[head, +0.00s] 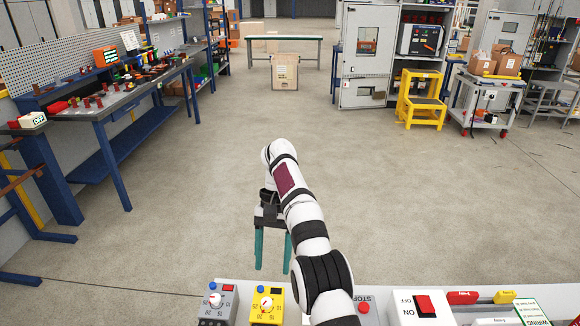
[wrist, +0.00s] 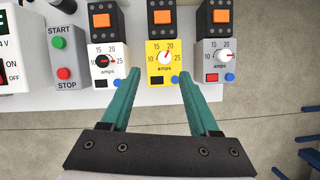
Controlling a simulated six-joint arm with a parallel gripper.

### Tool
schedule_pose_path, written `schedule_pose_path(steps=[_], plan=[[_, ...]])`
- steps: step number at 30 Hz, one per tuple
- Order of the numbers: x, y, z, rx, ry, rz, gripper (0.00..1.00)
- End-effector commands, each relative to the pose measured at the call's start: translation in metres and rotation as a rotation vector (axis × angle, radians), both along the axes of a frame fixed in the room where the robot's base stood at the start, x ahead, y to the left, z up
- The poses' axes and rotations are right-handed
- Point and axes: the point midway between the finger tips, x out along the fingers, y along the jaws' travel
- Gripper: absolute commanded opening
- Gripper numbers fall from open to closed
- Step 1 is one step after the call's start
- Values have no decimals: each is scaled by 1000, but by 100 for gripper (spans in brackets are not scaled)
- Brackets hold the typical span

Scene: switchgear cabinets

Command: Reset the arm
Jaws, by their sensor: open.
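My arm reaches out over the open floor in the head view. My gripper (head: 273,258) points down with two teal fingers spread apart and nothing between them. It also shows open and empty in the wrist view (wrist: 158,88). There, a yellow amps dial box (wrist: 165,62) appears in the gap between the fingers. A white amps dial box (wrist: 108,62) and a grey one (wrist: 216,60) lie on either side of it. The fingers appear to touch none of them.
The pale panel carries a START/STOP box (wrist: 65,57), an ON/OFF switch (head: 425,305) and red and yellow handles (head: 480,297) along the near edge. A blue workbench (head: 120,100) stands left, a yellow step stool (head: 422,100) back right. The middle floor is clear.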

Motion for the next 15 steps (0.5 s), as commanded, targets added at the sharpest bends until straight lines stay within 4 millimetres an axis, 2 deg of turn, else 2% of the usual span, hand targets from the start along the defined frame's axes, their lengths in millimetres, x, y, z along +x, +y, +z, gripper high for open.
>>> schedule_pose_path(steps=[2, 4, 6, 8, 9, 11, 12, 15], plan=[[-10, -21, 38, -4, -26, -16, 62], [-34, -46, 74, -5, -57, -40, 62], [-71, -71, 102, -5, -94, -73, 62], [-110, -90, 117, 0, -128, -109, 62], [-139, -100, 121, 4, -152, -136, 62], [-184, -113, 119, 11, -190, -181, 62], [-213, -119, 114, 17, -215, -213, 62], [-274, -128, 89, 28, -268, -287, 62]])
